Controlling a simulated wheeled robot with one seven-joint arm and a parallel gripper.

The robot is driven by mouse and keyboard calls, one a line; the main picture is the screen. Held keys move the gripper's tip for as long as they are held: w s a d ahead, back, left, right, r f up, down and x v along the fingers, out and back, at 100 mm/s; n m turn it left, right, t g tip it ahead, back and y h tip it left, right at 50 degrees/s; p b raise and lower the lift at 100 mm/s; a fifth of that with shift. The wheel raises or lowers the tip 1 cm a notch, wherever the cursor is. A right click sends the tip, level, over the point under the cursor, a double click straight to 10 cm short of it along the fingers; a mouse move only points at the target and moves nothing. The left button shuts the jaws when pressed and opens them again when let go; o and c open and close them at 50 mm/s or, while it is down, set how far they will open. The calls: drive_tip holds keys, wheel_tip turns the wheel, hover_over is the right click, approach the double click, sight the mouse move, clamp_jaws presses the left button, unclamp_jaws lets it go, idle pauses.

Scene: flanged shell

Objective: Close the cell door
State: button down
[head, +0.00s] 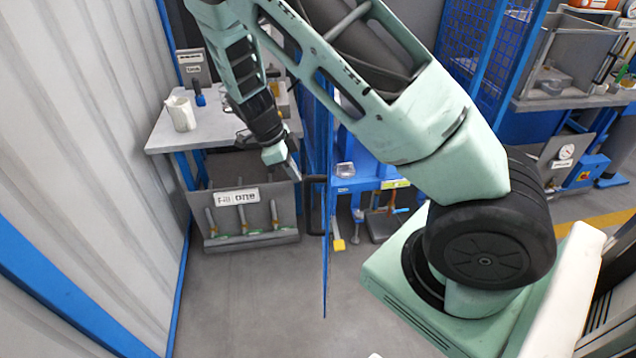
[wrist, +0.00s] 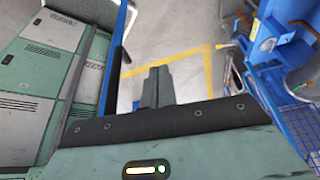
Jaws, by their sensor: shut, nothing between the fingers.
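The cell door (head: 327,225) is a thin blue framed panel seen nearly edge-on in the middle of the head view, standing open into the floor space. A dark handle (head: 314,205) sits on its left side. In the wrist view a blue door edge (wrist: 121,32) with a black handle bar (wrist: 112,82) runs left of the fingers. My gripper (head: 294,172) is shut and empty, just left of the door in the head view. The wrist view shows its closed fingers (wrist: 158,86) right of the handle bar, with a gap in the picture. Contact with the door cannot be told.
A grey workbench (head: 165,133) with a white jug (head: 181,113) stands at the back left. A ribbed white wall (head: 90,120) closes the left side. Blue mesh fencing (head: 470,40) and another bench (head: 570,100) stand at the right. The grey floor (head: 255,300) in front is clear.

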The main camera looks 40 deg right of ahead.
drive_tip(key=s+d+f+p, duration=0.3)
drive_tip(key=s+d+f, duration=0.1)
drive_tip(key=f, duration=0.1)
drive_tip(key=shift+d, duration=0.15)
drive_tip(key=shift+s, duration=0.1)
